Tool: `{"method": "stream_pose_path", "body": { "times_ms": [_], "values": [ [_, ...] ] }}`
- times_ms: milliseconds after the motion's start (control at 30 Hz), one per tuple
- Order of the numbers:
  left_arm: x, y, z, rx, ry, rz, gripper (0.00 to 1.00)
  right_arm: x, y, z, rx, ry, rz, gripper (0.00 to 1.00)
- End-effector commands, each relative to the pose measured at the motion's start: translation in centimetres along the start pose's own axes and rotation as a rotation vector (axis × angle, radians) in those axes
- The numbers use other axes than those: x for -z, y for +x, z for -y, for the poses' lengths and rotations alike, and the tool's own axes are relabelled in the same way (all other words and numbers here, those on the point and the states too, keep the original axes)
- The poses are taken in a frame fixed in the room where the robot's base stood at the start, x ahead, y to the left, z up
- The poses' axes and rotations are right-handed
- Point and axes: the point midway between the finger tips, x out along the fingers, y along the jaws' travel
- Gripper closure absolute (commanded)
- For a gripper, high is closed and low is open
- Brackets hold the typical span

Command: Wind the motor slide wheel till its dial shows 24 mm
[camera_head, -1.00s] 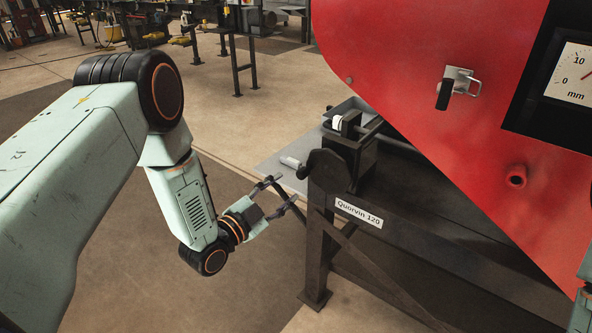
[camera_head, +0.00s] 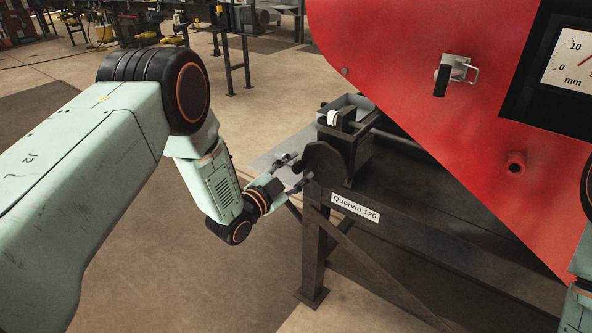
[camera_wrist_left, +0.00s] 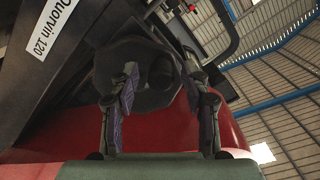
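The motor slide wheel (camera_head: 322,165) is a dark disc on the end of the slide at the bench corner. It also shows in the left wrist view (camera_wrist_left: 125,68). My left gripper (camera_head: 297,170) is open, its two fingers close in front of the wheel. In the left wrist view the gripper (camera_wrist_left: 162,85) has its fingers spread, with a dark round knob-like part (camera_wrist_left: 163,72) between them. I cannot tell whether they touch. The dial (camera_head: 568,62), in mm, is cut off at the right edge; only part of its red needle shows. My right gripper is out of view.
The dark bench frame (camera_head: 315,250) carries a "Quorvin 120" label (camera_head: 355,207) below the wheel. The red press body (camera_head: 430,130) rises to the right, with a black-handled latch (camera_head: 447,76). Open floor lies left of the bench.

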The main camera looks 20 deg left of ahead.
Motion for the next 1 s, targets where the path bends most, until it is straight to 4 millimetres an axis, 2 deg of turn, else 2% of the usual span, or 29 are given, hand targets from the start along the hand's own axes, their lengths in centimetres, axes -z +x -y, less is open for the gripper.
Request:
{"method": "stream_pose_path", "body": {
  "times_ms": [67,533,767,1000],
  "values": [
    [-0.03,-0.02,0.01,0.000,0.000,0.000,0.61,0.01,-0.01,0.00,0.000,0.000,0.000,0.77],
    [0.01,-0.02,0.01,0.000,0.000,-0.001,1.00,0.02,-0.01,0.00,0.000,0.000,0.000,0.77],
    [-0.01,-0.01,-0.01,0.000,-0.006,-0.001,1.00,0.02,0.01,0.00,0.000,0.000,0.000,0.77],
    [-0.30,0.00,-0.32,0.000,-0.085,-0.002,1.00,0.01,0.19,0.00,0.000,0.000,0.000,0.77]
  ]
}}
